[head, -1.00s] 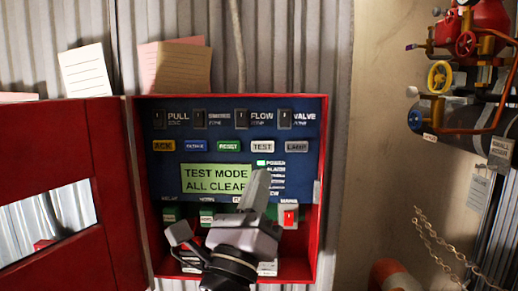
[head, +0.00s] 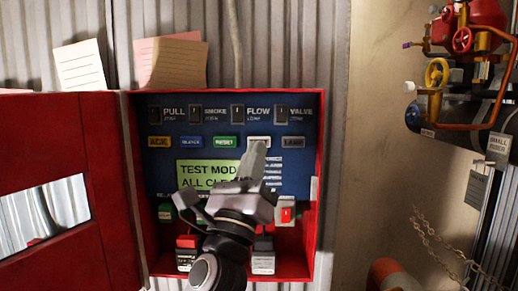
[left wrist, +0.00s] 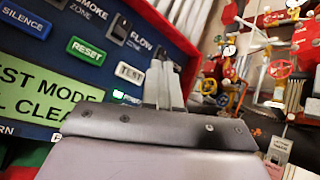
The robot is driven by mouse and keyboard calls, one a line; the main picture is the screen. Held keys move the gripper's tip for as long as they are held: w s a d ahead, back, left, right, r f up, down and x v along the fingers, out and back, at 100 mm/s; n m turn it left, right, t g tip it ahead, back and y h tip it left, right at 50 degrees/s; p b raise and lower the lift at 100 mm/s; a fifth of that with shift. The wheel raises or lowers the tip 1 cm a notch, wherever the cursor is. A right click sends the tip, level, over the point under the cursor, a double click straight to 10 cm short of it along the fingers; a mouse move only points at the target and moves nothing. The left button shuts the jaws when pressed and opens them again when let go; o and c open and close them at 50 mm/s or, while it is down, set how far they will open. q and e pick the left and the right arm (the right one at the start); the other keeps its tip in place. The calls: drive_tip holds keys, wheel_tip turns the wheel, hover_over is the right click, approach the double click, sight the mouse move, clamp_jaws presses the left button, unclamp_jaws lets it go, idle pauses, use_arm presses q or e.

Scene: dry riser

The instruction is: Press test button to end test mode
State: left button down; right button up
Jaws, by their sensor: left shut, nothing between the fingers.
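The open red panel box (head: 318,200) has a dark blue face with a row of labelled buttons. The pale TEST button (head: 259,139) sits between the green RESET button and the LAMP button; it also shows in the left wrist view (left wrist: 129,72). The green display (head: 207,173) shows TEST MODE and ALL CLEAR, partly hidden by my gripper. My left gripper (head: 258,147) is shut and empty, pointing up, its tips overlapping the lower edge of TEST in the head view. In the left wrist view the fingers (left wrist: 164,84) appear just right of TEST. Contact cannot be told.
The green RESET button (head: 225,142) and grey LAMP button (head: 293,142) flank TEST. A red rocker switch (head: 286,214) is lower right. The red door (head: 108,200) stands open at left. Pipes and valves (head: 470,70) and a chain (head: 435,240) are at right.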

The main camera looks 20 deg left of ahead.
use_arm(q)
drive_tip(key=shift+w+a+b, duration=0.2)
drive_tip(key=shift+w, duration=0.5)
drive_tip(key=shift+w+a+b, duration=0.2)
drive_tip(key=shift+w+b, duration=0.05)
drive_tip(key=shift+w, duration=0.4)
drive_tip(key=shift+w+a+b, duration=0.2)
drive_tip(key=shift+w, duration=0.5)
idle(0.5)
drive_tip(key=shift+w+a, duration=0.1)
drive_tip(key=shift+w, duration=0.3)
drive_tip(key=shift+w+a+b, duration=0.2)
drive_tip(key=shift+w+b, duration=0.3)
drive_tip(key=shift+b, duration=0.05)
idle(0.5)
drive_tip(key=shift+s, duration=0.15)
drive_tip(key=shift+s+d+p, duration=0.3)
drive_tip(key=shift+s+p, duration=0.3)
drive_tip(key=shift+s, duration=0.15)
drive_tip(key=shift+s, duration=0.1)
